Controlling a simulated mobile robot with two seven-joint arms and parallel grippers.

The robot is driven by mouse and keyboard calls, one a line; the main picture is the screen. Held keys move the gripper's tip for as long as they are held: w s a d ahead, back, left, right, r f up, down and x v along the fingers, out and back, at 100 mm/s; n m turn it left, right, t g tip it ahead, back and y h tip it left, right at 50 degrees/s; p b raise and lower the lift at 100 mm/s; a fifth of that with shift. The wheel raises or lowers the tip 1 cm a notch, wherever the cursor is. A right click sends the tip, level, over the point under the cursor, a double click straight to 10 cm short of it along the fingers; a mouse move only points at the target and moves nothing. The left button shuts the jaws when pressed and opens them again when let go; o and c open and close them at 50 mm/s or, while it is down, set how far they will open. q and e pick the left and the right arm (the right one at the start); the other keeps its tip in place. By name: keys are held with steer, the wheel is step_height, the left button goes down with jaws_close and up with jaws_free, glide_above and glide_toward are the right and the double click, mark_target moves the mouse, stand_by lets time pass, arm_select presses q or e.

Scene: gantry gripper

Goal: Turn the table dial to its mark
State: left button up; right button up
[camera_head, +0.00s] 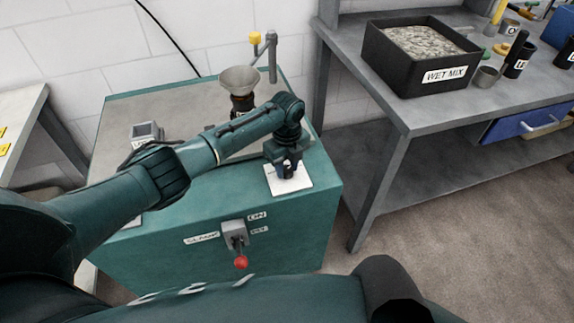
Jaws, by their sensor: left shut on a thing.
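My left arm reaches in from the left across the teal cabinet. My left gripper (287,171) points down at the cabinet's front right top corner. It is shut on the table dial, which stands on a white square plate (302,183). The fingers cover most of the dial, so its pointer and the mark cannot be made out. My right gripper is not in view.
The teal cabinet (280,228) has a red-knobbed lever (240,262) on its front. A metal funnel (239,80) and a grey tap (272,55) stand behind my arm. A grey bench (410,118) on the right holds a black WET MIX bin (395,75).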

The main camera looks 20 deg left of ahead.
mark_target(287, 169)
arm_select(q)
steer(key=shift+d, duration=0.1)
steer(key=o, duration=1)
steer(key=shift+c, duration=0.2)
step_height(287, 169, up, 13)
steer(key=shift+p, duration=0.35)
steer(key=shift+r, duration=0.1)
